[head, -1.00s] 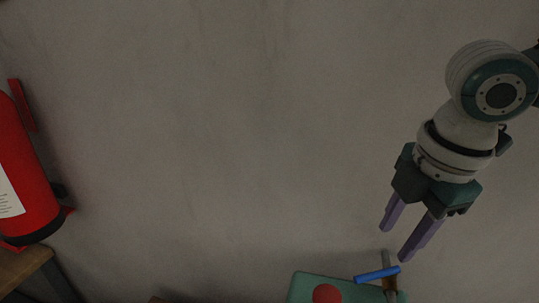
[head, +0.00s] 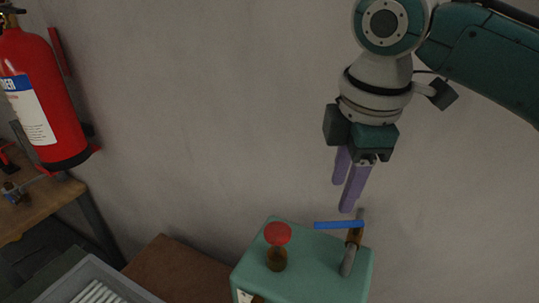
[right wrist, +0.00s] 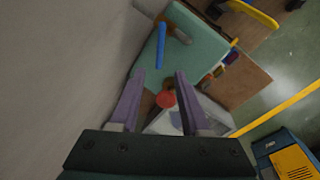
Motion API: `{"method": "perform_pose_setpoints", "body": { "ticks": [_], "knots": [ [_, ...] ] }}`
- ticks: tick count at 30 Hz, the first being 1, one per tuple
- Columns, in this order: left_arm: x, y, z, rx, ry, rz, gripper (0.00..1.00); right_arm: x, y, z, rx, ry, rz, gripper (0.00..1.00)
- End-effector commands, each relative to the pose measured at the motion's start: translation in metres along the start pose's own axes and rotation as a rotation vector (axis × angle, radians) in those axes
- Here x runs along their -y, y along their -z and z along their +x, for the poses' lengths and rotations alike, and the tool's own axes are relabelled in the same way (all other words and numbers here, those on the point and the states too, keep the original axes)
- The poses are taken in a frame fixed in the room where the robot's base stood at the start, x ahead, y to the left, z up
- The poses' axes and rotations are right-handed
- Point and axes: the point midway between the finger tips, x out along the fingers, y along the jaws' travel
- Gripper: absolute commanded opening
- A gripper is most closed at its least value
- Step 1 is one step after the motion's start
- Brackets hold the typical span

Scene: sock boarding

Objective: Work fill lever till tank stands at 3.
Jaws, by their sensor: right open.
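A green box (head: 305,275) stands low in the head view. On its right side is a lever with a blue bar handle (head: 338,225) and a grey and brown shaft (head: 350,258). A red knob (head: 277,233) on a brown stem stands to its left. My right gripper (head: 342,197) is open and empty, fingers pointing down, just above the blue bar in the picture. In the right wrist view the blue bar (right wrist: 161,45) lies beyond the open fingertips (right wrist: 159,76), apart from them. No tank level reading can be made out. My left gripper is not in view.
A red fire extinguisher (head: 42,100) hangs at the left above a wooden bench (head: 40,205). A grey crate (head: 70,275) holds white rods, beside a brown surface (head: 178,268). A plain wall lies behind.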

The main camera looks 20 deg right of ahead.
Motion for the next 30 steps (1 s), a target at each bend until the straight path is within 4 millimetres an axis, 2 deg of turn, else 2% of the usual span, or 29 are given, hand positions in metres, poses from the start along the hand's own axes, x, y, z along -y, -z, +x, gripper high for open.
{"method": "perform_pose_setpoints", "body": {
  "ticks": [6, 12, 18, 25, 30],
  "knots": [
    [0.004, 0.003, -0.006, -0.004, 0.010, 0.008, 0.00, 0.001, -0.001, 0.043, 0.003, 0.004, 0.001, 0.46],
    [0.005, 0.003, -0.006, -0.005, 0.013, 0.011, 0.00, 0.001, -0.001, 0.071, 0.001, 0.001, 0.000, 0.46],
    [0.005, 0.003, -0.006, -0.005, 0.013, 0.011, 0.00, 0.001, -0.001, 0.082, 0.001, -0.001, -0.001, 0.46],
    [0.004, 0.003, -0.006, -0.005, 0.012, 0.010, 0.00, 0.000, -0.001, 0.082, 0.000, -0.002, -0.002, 0.46],
    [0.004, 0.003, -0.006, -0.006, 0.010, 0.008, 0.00, 0.000, -0.001, 0.082, 0.001, -0.002, -0.001, 0.28]
  ]
}}
